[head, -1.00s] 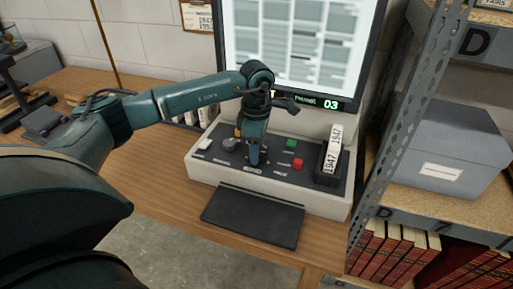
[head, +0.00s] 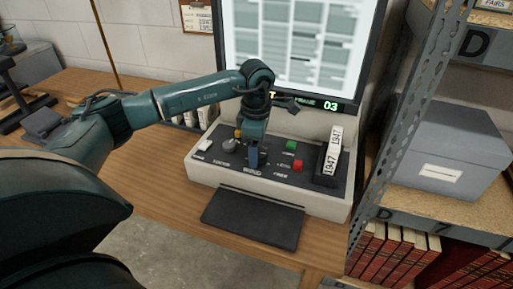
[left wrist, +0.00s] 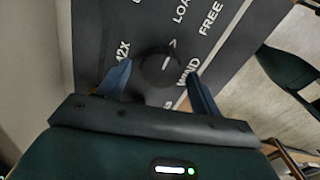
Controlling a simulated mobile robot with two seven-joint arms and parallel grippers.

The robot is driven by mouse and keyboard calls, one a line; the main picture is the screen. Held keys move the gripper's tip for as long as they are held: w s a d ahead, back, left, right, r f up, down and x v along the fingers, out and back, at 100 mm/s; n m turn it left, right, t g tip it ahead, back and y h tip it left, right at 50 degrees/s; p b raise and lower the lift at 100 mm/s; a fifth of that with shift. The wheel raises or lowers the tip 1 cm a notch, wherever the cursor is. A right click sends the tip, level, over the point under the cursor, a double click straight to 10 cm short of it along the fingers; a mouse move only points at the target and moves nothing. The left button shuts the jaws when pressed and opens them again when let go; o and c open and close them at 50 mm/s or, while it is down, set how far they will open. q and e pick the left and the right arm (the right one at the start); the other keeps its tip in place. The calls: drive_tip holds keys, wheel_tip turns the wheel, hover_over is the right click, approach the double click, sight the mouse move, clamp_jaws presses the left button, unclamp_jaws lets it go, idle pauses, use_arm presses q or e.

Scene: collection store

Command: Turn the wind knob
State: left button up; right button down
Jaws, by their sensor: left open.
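The wind knob (left wrist: 160,68) is a dark round knob on a dark panel, with the word WIND printed beside it in the left wrist view. My left gripper (left wrist: 160,78) is open, with one blue finger on each side of the knob; I cannot tell whether either finger touches it. In the head view my left gripper (head: 253,157) points down at the front middle of the beige console (head: 325,200) and hides the knob. My right gripper is not in view.
The panel also bears a grey knob (head: 231,145), a green button (head: 291,146) and a red button (head: 298,166). A box labelled 1947 (head: 331,158) stands at its right end. A lit screen (head: 300,45) rises behind. A metal shelf post (head: 400,130) stands close on the right.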

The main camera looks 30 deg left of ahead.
use_arm(q)
wheel_tip(320, 180, up, 13)
drive_tip(key=shift+f, duration=0.15)
idle(0.6)
